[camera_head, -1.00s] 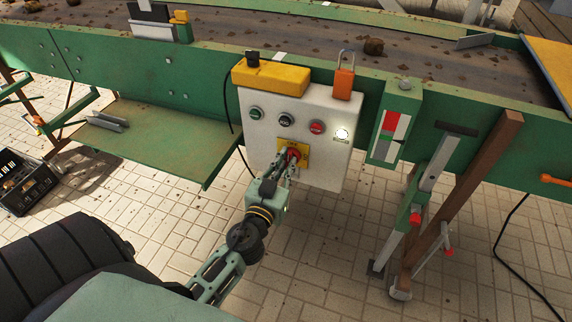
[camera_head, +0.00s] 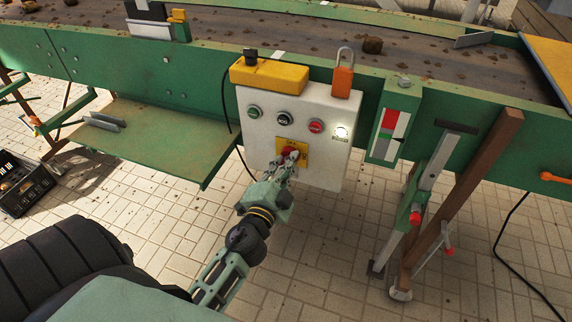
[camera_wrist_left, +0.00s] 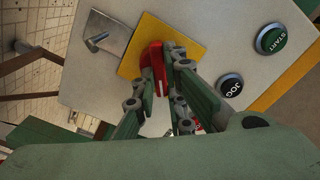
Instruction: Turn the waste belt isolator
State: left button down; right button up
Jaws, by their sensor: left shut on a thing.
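The waste belt isolator is a red rotary handle (camera_head: 289,153) on a yellow plate (camera_head: 304,146), low on the front of a white control box (camera_head: 260,134). My left gripper (camera_head: 290,160) is shut on the red handle. In the left wrist view the red handle (camera_wrist_left: 156,62) stands between the fingers of the left gripper (camera_wrist_left: 165,70), in front of the yellow plate (camera_wrist_left: 136,50). The fingers hide part of the handle. My right gripper is not in view.
Above the isolator are a green start button (camera_head: 254,112), a black jog button (camera_head: 285,118), a red button (camera_head: 316,126) and a lit white lamp (camera_head: 341,132). An orange padlock (camera_head: 343,82) sits on the box's top edge. A green shelf (camera_head: 150,140) juts out to the left.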

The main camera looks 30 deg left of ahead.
pick_arm(q)
jog(key=shift+d+f+m, duration=0.1)
jog(key=shift+m, duration=1.7)
jog(key=shift+f+m, duration=0.1)
jog(key=shift+m, duration=1.7)
jog(key=c, duration=1.8)
grip_release()
jog(key=shift+c, duration=0.2)
jog(key=shift+o, duration=0.2)
